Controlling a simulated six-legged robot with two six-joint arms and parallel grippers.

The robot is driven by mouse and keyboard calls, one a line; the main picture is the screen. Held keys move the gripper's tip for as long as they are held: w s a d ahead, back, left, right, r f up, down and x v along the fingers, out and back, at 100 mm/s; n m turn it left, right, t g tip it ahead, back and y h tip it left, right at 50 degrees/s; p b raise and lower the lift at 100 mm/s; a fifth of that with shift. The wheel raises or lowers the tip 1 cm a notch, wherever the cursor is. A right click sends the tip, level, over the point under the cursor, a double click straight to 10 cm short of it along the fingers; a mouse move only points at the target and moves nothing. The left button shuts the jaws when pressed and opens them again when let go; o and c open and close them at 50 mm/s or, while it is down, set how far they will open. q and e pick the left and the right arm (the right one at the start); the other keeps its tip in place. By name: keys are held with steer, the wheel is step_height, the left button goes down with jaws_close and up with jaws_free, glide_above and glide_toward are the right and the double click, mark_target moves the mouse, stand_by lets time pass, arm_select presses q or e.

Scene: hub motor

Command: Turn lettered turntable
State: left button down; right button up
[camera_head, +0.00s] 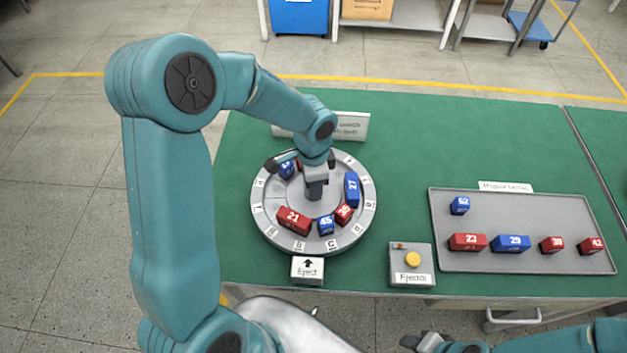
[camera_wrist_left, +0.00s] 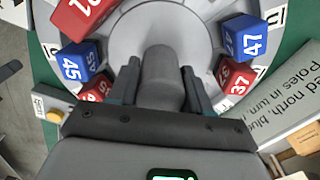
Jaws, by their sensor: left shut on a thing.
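The lettered turntable (camera_head: 262,212) is a round grey disc with white letter tags around its rim, on the green table. Red and blue numbered blocks sit in a ring on it, among them red 21 (camera_head: 293,221), blue 45 (camera_head: 326,225) and blue 27 (camera_head: 352,189). My left gripper (camera_head: 316,187) is over the turntable's middle, shut on the grey central knob (camera_wrist_left: 163,75), with a finger on each side in the left wrist view. The arm hides part of the far side. My right gripper (camera_head: 428,342) shows partly at the bottom edge, away from the turntable.
An eject block with an arrow (camera_head: 307,270) stands at the turntable's near edge. A box with a yellow button (camera_head: 412,259) is to its right. A grey tray (camera_head: 480,218) holds several red and blue blocks. A white sign (camera_head: 352,126) stands behind the turntable.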

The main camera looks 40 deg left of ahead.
arm_select(q)
steer(key=shift+w+a+r+m+p, duration=0.1)
steer(key=shift+r+m+p, duration=0.1)
steer(key=shift+m, duration=1)
steer(key=shift+w+a+r+m+p, duration=0.1)
steer(key=shift+m+p, duration=0.1)
steer(key=shift+m, duration=1)
steer(key=shift+m+p, duration=0.7)
steer(key=shift+m, duration=1.9)
steer(key=c, duration=0.8)
jaws_free()
steer(key=o, duration=0.3)
steer(key=shift+s+f, duration=0.15)
